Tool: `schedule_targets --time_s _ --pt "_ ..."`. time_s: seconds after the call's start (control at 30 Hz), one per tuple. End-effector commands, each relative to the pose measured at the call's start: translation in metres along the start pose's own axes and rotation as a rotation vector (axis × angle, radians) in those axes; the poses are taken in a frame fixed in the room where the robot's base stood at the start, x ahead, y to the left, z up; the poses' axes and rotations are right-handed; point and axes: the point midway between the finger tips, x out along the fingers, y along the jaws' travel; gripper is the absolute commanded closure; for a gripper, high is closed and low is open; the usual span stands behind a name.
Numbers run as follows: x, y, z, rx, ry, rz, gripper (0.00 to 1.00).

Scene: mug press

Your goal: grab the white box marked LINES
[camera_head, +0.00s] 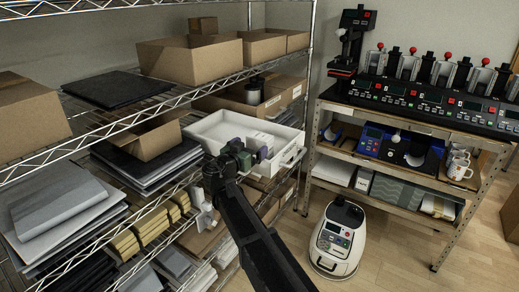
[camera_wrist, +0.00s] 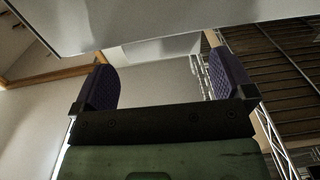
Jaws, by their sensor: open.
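A white, open-topped box (camera_head: 212,124) sits on the middle wire shelf, in the centre of the head view. I cannot read any LINES marking on it. My gripper (camera_head: 250,157) is at the near side of this box and hides part of its front. In the wrist view my gripper (camera_wrist: 163,65) is open, with its two purple-padded fingers wide apart and nothing between them. A pale flat surface (camera_wrist: 150,22) crosses the top of the wrist view, beyond the fingertips; it may be the white box. I cannot tell whether the fingers touch it.
Cardboard boxes (camera_head: 190,60) stand on the shelf above, with a dark spool (camera_head: 254,92) behind the white box. Grey stacks (camera_head: 60,205) lie to the left. A white wheeled machine (camera_head: 337,240) stands on the floor at right, before a bench of presses (camera_head: 430,95).

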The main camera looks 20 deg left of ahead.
Motion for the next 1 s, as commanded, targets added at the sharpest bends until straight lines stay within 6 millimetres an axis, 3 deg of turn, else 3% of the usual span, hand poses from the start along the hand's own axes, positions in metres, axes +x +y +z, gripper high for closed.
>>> schedule_targets --time_s 0.07,0.27,0.5,0.73,1.0 --pt "0.014 -0.001 0.000 0.000 0.000 0.003 0.00" --pt "0.023 -0.001 0.000 -0.001 -0.001 0.001 0.00" --pt "0.066 -0.002 0.000 -0.001 -0.001 0.004 0.00" --pt "0.069 -0.002 0.000 -0.001 -0.001 0.001 0.00" --pt "0.069 -0.002 0.000 -0.001 -0.001 0.002 0.40"
